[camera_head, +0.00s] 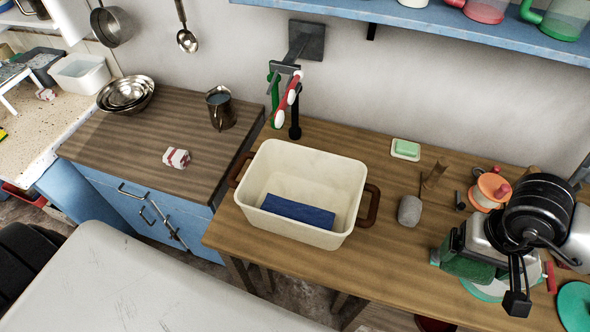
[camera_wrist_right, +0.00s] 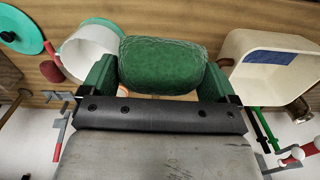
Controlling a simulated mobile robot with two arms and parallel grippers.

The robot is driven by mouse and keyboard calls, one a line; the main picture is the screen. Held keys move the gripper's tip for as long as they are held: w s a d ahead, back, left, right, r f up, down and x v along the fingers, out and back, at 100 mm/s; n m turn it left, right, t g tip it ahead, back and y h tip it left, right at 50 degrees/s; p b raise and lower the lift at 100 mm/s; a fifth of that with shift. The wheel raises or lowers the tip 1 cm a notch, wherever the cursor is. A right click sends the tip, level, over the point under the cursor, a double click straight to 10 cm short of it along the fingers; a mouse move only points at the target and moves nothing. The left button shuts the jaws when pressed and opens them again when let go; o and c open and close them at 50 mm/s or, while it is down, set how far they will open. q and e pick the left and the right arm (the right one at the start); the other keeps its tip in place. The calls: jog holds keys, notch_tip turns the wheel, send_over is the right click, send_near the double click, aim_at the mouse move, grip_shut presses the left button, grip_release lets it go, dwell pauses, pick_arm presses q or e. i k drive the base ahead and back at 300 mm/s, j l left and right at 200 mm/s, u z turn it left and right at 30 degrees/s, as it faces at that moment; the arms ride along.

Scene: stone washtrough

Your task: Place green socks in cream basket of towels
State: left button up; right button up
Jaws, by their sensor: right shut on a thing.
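The cream basket (camera_head: 345,190) has brown side handles and stands on the wooden counter. A folded blue towel (camera_head: 298,212) lies in its bottom. It also shows at the right of the right wrist view (camera_wrist_right: 235,65). My right gripper (camera_head: 466,262) is right of the basket, above the counter. In the right wrist view the rolled green socks (camera_wrist_right: 162,66) are held between its green fingers, clear of the basket. In the head view the arm partly hides the socks. My left gripper is not in view.
A grey stone-like lump (camera_head: 410,209), a wooden peg and a green soap on a dish (camera_head: 405,149) sit right of the basket. A blue shelf runs above.

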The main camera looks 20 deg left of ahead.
aim_at(305, 199)
jog(key=i+j, duration=0.1)
jog(key=j, duration=0.75)
jog(key=i+j, duration=0.15)
jog(key=j, duration=0.3)
jog(key=u, duration=0.05)
